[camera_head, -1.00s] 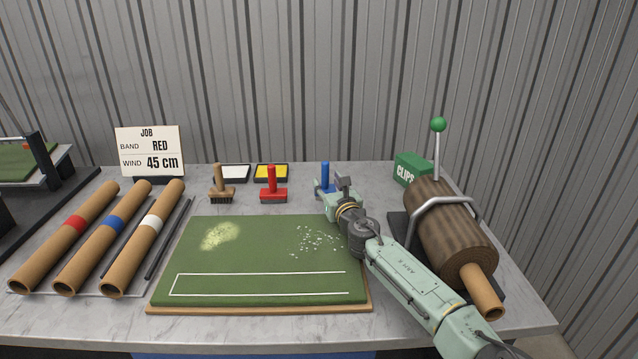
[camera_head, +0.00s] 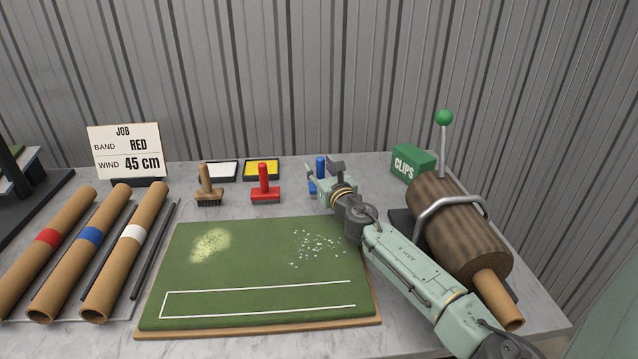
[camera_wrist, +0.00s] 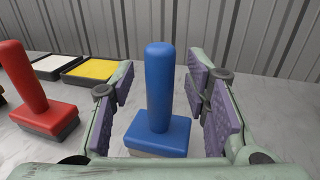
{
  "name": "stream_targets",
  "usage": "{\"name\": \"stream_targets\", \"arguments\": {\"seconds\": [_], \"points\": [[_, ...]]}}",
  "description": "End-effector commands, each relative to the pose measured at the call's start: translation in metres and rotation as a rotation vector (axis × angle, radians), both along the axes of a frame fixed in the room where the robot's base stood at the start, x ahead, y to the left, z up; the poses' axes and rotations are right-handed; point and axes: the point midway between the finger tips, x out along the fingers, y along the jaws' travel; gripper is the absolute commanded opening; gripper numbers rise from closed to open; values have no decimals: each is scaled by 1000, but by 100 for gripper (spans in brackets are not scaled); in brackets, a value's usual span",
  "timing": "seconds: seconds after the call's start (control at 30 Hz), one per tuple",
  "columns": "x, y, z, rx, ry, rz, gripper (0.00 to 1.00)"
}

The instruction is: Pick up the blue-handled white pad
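The blue-handled pad (camera_wrist: 160,90) stands upright on the grey table in the wrist view, with a blue block base and a greyish underside edge. My gripper (camera_wrist: 162,98) is open, with its purple-padded fingers on either side of the blue handle; gaps show on both sides. In the head view the blue handle (camera_head: 320,167) shows just behind my gripper (camera_head: 325,178), which hides most of the base.
A red-handled tool (camera_head: 265,186) and a wooden brush (camera_head: 208,188) stand to the left. White and yellow trays (camera_head: 262,169) lie behind them. A green turf board (camera_head: 255,270) lies in front. The green clips box (camera_head: 412,163) and brown roll (camera_head: 455,230) are at right.

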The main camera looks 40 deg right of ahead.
Motion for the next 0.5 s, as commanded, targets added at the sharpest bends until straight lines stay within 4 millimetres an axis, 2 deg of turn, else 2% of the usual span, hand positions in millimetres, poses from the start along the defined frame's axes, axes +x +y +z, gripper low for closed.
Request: {"name": "stream_targets", "arguments": {"seconds": [0.07, 0.5], "points": [[0, 0, 0, 0, 0, 0, 37], [0, 0, 0, 0, 0, 0, 7]]}}
